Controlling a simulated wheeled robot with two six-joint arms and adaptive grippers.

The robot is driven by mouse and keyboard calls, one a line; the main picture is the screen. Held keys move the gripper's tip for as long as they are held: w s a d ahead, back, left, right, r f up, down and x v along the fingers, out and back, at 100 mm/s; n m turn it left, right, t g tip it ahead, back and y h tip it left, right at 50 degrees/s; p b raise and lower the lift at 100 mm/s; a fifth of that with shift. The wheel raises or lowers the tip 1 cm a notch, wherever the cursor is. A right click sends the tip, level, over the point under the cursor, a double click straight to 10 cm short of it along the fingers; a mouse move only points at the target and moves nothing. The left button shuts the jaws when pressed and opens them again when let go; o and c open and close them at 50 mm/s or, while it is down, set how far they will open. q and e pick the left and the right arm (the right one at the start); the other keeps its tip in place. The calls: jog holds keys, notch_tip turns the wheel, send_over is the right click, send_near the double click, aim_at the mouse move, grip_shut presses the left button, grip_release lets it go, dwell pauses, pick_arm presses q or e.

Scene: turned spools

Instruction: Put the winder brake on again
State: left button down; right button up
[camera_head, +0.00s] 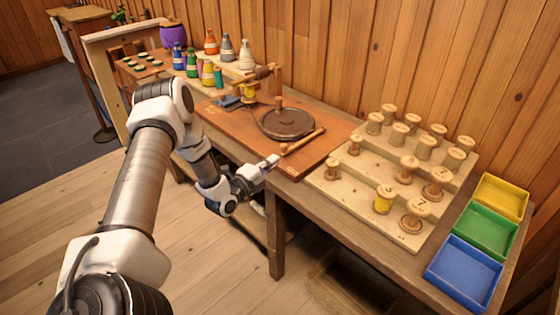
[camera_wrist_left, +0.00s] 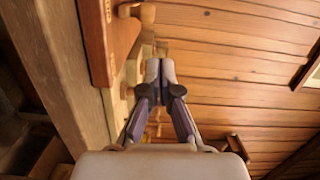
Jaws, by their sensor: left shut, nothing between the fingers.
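The winder stands on a reddish-brown board (camera_head: 225,113) on the bench, with a dark round plate (camera_head: 288,123) and an upright wooden post (camera_head: 278,92). A wooden lever (camera_head: 303,140), which looks to be the brake, lies at the plate's front right; I cannot tell whether it touches the plate. My left gripper (camera_head: 272,160) is shut and empty at the board's front edge, close to the lever's near end. In the left wrist view the shut fingertips (camera_wrist_left: 160,72) are beside the board (camera_wrist_left: 98,45), apart from a wooden knob (camera_wrist_left: 143,13). My right gripper is out of view.
A stepped wooden rack (camera_head: 345,190) with several spools stands right of the winder. Yellow (camera_head: 500,197), green (camera_head: 487,231) and blue (camera_head: 463,272) trays lie at the bench's right end. Several coloured bottles (camera_head: 211,43) stand behind left. The floor in front is largely clear.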

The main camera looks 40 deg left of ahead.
pick_arm(q)
jog(key=s+a+f, duration=0.1)
jog(key=s+a, duration=0.2)
jog(key=s, duration=0.2)
jog(key=d+f+n+g, duration=0.1)
jog(key=d+f, duration=0.1)
jog(key=d, duration=0.2)
jog(key=d+f+n+g+h, duration=0.1)
jog(key=d+f+n+g, duration=0.1)
jog(key=d+f, duration=0.1)
jog(key=d+f+n+g+h, duration=0.1)
jog(key=d+f+n+g, duration=0.1)
jog(key=d, duration=0.3)
jog(key=shift+s+d+f+p, duration=0.25)
jog(key=shift+s+f+p, duration=0.15)
jog(key=shift+f, duration=0.2)
jog(key=s+d+f+n+g, duration=0.4)
jog(key=s+d+g, duration=0.1)
jog(key=s+d, duration=0.25)
jog(key=s+d+f+n+g, duration=0.4)
jog(key=s+d, duration=0.2)
jog(key=s, duration=0.2)
jog(key=s+n+g+y, duration=0.1)
jog(key=s+n+g, duration=0.3)
jog(key=s, duration=0.6)
jog(key=shift+s+d+r, duration=0.15)
jog(key=shift+d, duration=0.2)
